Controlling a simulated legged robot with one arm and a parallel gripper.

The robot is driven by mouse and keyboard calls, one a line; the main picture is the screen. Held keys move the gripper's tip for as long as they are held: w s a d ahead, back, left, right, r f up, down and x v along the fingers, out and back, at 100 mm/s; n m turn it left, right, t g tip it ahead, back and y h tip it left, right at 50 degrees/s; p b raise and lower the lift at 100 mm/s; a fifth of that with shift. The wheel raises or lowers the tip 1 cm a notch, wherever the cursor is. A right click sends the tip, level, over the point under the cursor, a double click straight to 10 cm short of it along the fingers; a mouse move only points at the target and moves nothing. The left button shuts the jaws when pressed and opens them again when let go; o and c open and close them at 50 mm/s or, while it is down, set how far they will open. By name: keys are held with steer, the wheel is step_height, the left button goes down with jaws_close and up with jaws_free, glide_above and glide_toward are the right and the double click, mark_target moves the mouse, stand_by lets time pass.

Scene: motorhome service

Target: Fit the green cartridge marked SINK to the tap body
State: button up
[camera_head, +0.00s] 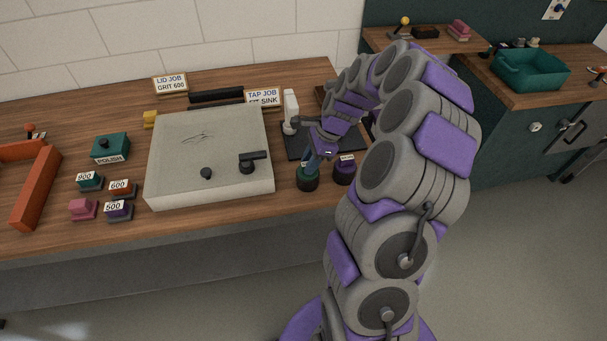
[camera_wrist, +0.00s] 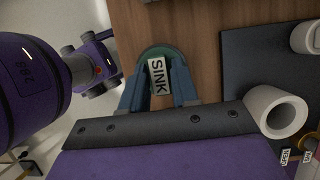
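The green cartridge (camera_head: 307,182) stands on the bench top, in front of the dark mat. In the wrist view its round green top (camera_wrist: 156,50) shows with a white SINK label (camera_wrist: 158,76). My gripper (camera_head: 311,163) points down at it, and its two blue-grey fingers (camera_wrist: 159,84) lie on either side of the label. I cannot tell whether they press on it. A white upright piece (camera_head: 291,107), likely the tap body, stands on the mat. A hollow white cylinder (camera_wrist: 276,112) shows beside the gripper in the wrist view.
A large pale lid panel (camera_head: 205,145) lies to the left. A TAP JOB sign (camera_head: 263,97) stands behind.

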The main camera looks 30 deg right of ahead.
steer(key=d, duration=0.2)
steer(key=shift+d+f, duration=0.1)
steer(key=shift+d, duration=0.2)
steer(key=shift+c, duration=1.4)
steer(key=shift+a, duration=0.1)
steer(key=shift+c, duration=0.8)
steer(key=a, duration=0.3)
steer(key=shift+a, duration=0.25)
jaws_close()
steer(key=shift+d, duration=0.55)
step_height(320, 180, up, 11)
steer(key=p, duration=0.4)
steer(key=shift+r, duration=0.2)
